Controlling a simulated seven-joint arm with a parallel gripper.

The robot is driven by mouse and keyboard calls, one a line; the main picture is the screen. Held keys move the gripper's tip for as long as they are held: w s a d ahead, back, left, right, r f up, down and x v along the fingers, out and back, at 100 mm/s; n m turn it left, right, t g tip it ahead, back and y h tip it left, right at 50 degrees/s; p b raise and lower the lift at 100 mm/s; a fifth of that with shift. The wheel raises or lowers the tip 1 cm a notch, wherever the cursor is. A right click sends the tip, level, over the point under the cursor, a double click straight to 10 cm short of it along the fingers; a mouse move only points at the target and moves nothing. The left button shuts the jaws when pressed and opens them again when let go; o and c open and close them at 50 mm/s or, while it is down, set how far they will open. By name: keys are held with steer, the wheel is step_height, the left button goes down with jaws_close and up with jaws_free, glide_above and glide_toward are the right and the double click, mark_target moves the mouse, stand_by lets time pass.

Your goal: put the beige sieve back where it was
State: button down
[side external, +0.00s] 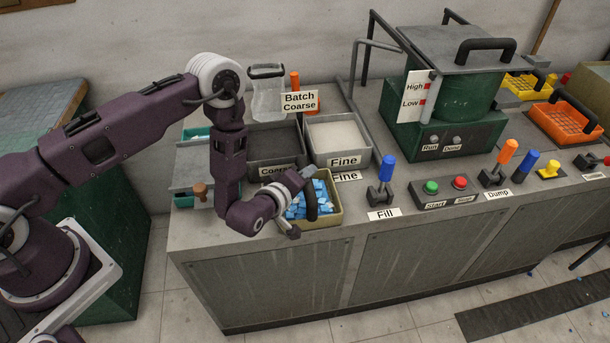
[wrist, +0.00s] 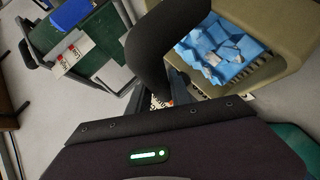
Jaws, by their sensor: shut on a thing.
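The beige sieve (side external: 333,217) is at the front edge of the grey bench, left of the Fill lever, and holds several blue tile pieces (side external: 296,210). In the wrist view the sieve's beige wall (wrist: 292,18) and the blue pieces (wrist: 222,48) fill the upper right. My gripper (side external: 306,176) is at the sieve's dark arched handle (side external: 311,200) and is shut on it. The handle shows large and dark in the wrist view (wrist: 165,45). The fingertips are mostly hidden. I cannot tell whether the sieve rests on the bench or hangs just above it.
The Coarse bin (side external: 275,143) and Fine bin (side external: 340,138) stand behind the sieve. The blue Fill lever (side external: 386,172) is close on its right. A green machine (side external: 450,110) and an orange basket (side external: 566,120) stand further right. A grey-lidded box (side external: 190,165) is at the left.

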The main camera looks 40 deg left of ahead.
steer(key=c, duration=1.2)
jaws_free()
steer(key=shift+o, duration=0.2)
steer(key=v, duration=1.2)
steer(key=w+r+m+g+h, duration=0.2)
steer(key=w+r+m+g, duration=0.15)
steer(key=r, duration=0.95)
steer(key=s+a+r+m, duration=0.1)
steer(key=s+r+m, duration=0.35)
steer(key=r, duration=0.45)
steer(key=s+a+r+m+g, duration=0.1)
steer(key=s+a+r+m, duration=0.1)
steer(key=s, duration=0.5)
steer(key=s+a+r+m+g, duration=0.2)
steer(key=s+a, duration=0.1)
steer(key=s, duration=0.5)
steer(key=s+a+r+m+g, duration=0.1)
steer(key=s+a+r+m, duration=0.1)
steer(key=s, duration=0.5)
steer(key=shift+s+a+r+y, duration=0.3)
steer(key=shift+r, duration=0.1)
